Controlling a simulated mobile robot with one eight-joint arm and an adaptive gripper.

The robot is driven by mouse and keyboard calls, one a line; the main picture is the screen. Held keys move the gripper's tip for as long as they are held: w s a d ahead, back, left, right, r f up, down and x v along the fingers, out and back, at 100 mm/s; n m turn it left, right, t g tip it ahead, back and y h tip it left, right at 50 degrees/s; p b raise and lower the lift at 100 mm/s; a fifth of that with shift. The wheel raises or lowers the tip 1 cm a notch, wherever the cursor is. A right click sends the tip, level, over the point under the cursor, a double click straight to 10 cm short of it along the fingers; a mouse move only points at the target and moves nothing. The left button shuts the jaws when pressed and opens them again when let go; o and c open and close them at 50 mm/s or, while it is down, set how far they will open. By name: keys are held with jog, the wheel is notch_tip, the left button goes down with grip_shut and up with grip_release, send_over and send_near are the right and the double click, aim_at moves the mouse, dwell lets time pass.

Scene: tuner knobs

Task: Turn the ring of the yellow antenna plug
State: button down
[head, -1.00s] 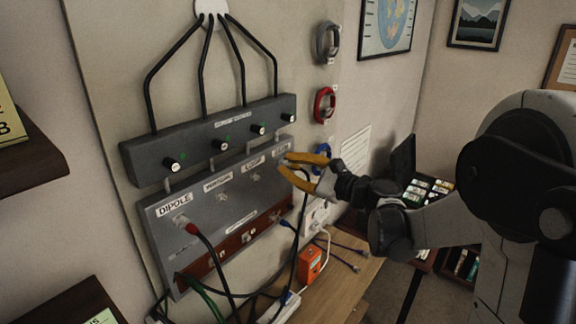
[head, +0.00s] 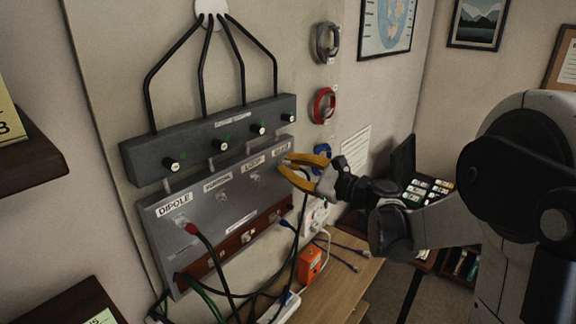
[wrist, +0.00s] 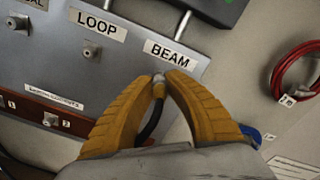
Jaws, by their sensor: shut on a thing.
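My gripper (head: 285,163) has its orange-yellow fingers at the BEAM socket, at the right end of the grey panel (head: 148,222). In the wrist view its fingertips (wrist: 159,84) are closed in around a small metal plug end (wrist: 158,77) just below the BEAM label. A black cable (wrist: 151,128) curves down from there between the fingers. The fingers hide most of the plug and its ring, and I cannot make out any yellow marking on it. The plug appears to be seated at the panel.
The LOOP socket (wrist: 91,50) is bare. A dark box with knobs (head: 207,129) is above the panel. Several cables hang below, near an orange box (head: 311,262) on the wooden table (head: 345,283). Red cable coil (wrist: 297,70) hangs at right.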

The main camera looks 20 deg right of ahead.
jog(key=shift+f, duration=0.1)
dwell(0.6)
jog(key=c, duration=1.3)
grip_release()
jog(key=v, duration=1.2)
